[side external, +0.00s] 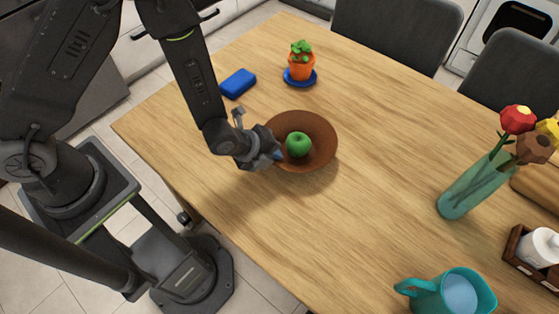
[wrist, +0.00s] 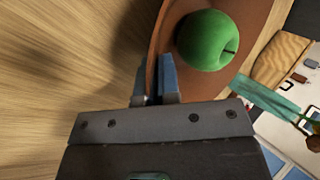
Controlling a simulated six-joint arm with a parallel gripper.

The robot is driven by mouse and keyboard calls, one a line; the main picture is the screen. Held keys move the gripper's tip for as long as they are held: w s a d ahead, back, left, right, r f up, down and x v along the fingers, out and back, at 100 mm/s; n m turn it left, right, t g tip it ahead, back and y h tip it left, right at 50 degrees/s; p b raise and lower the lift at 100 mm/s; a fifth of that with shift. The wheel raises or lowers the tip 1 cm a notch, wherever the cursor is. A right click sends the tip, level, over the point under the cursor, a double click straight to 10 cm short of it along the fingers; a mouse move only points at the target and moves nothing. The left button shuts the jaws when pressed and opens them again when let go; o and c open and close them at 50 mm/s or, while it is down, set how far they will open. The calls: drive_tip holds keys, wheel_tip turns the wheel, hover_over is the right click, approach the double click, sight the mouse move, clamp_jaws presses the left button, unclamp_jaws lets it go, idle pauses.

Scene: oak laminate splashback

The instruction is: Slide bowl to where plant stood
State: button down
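The brown bowl (side external: 323,141) stands on the wooden table with a green apple (side external: 298,145) inside it. My gripper (side external: 275,155) is at the bowl's near-left rim in the side view. In the wrist view my gripper (wrist: 153,88) has one finger on each side of the bowl's wall (wrist: 205,84), close together and seemingly closed on it. The apple (wrist: 207,40) lies just beyond the inner finger. The plant (side external: 301,62), green leaves in an orange pot, stands on a blue saucer (side external: 299,82) behind the bowl.
A blue block (side external: 238,83) lies left of the plant, near the table's left edge. A teal vase (side external: 474,188) with flowers, a teal jug (side external: 450,293) and a wooden caddy (side external: 533,257) stand at the right. The table between bowl and vase is clear.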

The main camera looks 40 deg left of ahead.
drive_tip(key=shift+w+a, duration=0.75)
drive_tip(key=shift+a, duration=1.8)
drive_tip(key=shift+w+a, duration=0.8)
drive_tip(key=shift+a, duration=1.75)
drive_tip(key=shift+w+a, duration=0.75)
drive_tip(key=shift+a, duration=1.8)
drive_tip(key=c, duration=1.3)
unclamp_jaws()
drive_tip(key=shift+o, duration=0.2)
drive_tip(key=v, duration=1.3)
drive_tip(key=shift+s+r, duration=0.25)
drive_tip(key=shift+r, duration=0.05)
drive_tip(key=shift+a, duration=0.15)
